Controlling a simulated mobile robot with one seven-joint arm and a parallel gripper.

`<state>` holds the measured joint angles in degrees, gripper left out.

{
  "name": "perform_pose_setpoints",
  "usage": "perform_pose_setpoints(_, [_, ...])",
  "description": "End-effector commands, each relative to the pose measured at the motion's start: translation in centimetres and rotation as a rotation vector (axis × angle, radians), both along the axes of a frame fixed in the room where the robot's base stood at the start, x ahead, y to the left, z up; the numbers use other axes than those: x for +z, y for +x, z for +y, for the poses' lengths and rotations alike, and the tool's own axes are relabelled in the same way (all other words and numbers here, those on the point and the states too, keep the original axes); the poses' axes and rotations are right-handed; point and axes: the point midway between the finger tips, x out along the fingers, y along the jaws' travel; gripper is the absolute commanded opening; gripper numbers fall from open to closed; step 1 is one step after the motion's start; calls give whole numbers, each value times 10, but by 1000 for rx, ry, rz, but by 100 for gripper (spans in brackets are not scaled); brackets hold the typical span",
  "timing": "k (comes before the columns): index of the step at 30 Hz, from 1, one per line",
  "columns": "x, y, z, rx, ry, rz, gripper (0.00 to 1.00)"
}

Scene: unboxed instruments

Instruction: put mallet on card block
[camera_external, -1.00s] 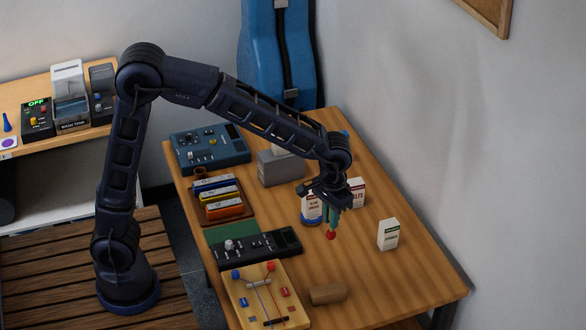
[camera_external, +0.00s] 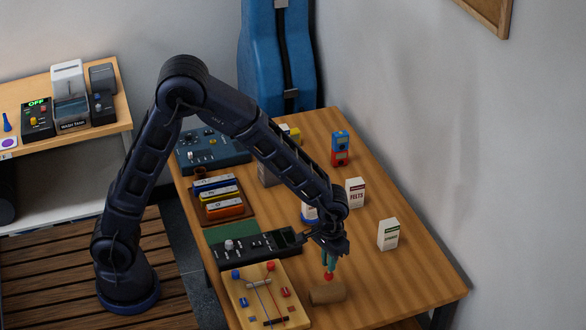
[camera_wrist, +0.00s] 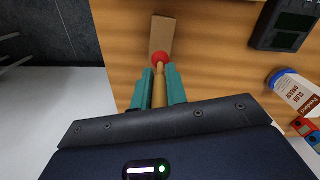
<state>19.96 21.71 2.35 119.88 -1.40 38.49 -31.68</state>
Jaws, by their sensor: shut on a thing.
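The mallet (camera_wrist: 160,84) has a red ball head and a thin wooden handle. My gripper (camera_wrist: 161,88) is shut on its handle, with teal fingers on either side. In the external view the mallet's red head (camera_external: 328,276) hangs down below the gripper (camera_external: 330,262), just over or touching the card block; I cannot tell which. The card block (camera_external: 327,294) is a brown block lying near the front of the table. In the wrist view the card block (camera_wrist: 162,36) shows just beyond the red head, which overlaps its near end.
A wooden board (camera_external: 244,296) with red and blue parts lies left of the block. A black device (camera_external: 262,246) is behind it. White cartons (camera_external: 388,235) (camera_external: 355,193) and a bottle (camera_wrist: 294,91) stand to the right and behind. The front right table is clear.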

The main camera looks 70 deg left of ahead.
Motion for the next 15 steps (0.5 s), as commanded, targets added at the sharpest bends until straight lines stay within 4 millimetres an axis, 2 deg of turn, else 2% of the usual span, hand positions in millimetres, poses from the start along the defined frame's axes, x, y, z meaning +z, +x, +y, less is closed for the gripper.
perform_pose_setpoints(4, [-10,0,0,0,0,0,0])
perform_pose_setpoints(11, [-40,0,0,0,0,1,0])
perform_pose_setpoints(15, [-43,0,0,0,0,-2,0])
